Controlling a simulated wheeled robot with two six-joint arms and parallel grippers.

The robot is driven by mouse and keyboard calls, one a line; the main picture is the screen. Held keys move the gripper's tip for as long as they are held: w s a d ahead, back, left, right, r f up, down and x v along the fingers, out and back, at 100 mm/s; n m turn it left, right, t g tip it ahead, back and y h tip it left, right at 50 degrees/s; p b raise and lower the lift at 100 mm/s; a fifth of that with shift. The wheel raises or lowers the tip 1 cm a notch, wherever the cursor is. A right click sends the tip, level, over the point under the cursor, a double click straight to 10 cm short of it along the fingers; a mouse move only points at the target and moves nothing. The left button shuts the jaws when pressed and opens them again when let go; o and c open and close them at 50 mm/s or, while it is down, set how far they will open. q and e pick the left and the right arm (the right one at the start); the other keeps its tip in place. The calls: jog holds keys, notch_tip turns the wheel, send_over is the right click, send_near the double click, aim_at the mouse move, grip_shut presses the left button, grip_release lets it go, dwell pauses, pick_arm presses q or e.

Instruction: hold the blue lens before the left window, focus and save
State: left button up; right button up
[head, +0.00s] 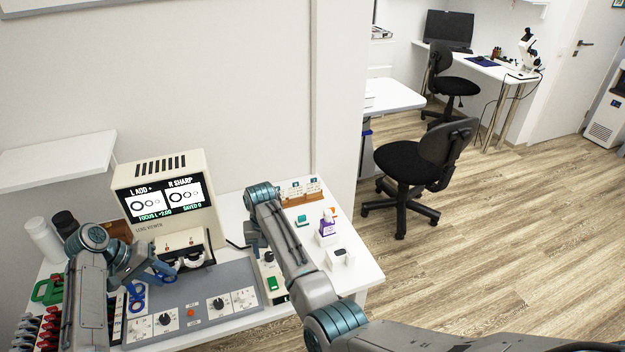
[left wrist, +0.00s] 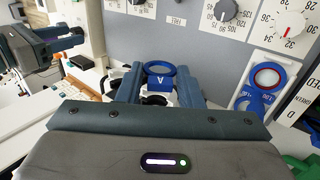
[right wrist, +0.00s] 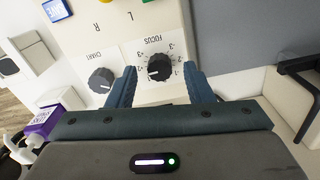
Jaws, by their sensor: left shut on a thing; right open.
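My left gripper (head: 163,272) is shut on the tab of a blue ring lens marked A (left wrist: 160,76), just in front of the lens viewer (head: 160,172). Dark round openings and white parts show close behind the lens. I cannot tell whether it is centred on the left window. The viewer's screen (head: 163,199) reads L ADD +, R SHARP, FOCUS L +2.00 and SAVED 0. My right gripper (right wrist: 163,80) is open, its fingers either side of the black FOCUS knob (right wrist: 159,67). Contact with the knob is unclear. In the head view, the right gripper (head: 259,250) is over the control box.
A grey panel (head: 205,283) with knobs lies before the viewer. A CHART knob (right wrist: 101,80) sits beside the FOCUS knob. A purple-labelled bottle (head: 327,227) stands right of my right arm.

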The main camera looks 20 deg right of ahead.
jog(key=shift+f, duration=0.5)
jog(key=n, duration=0.4)
jog(key=shift+n, duration=0.4)
jog(key=n, duration=0.3)
notch_tip(320, 180, up, 12)
jog(key=n, duration=0.1)
jog(key=w+d+m+t, duration=0.2)
jog(key=w+d+t, duration=0.2)
jog(key=d, duration=1)
jog(key=w+d+f+m+t, duration=0.1)
jog(key=w+d+t, duration=0.4)
jog(key=d, duration=1)
jog(key=shift+d+f+m+t, duration=0.15)
jog(key=shift+d+m+t, duration=0.15)
jog(key=shift+m, duration=0.2)
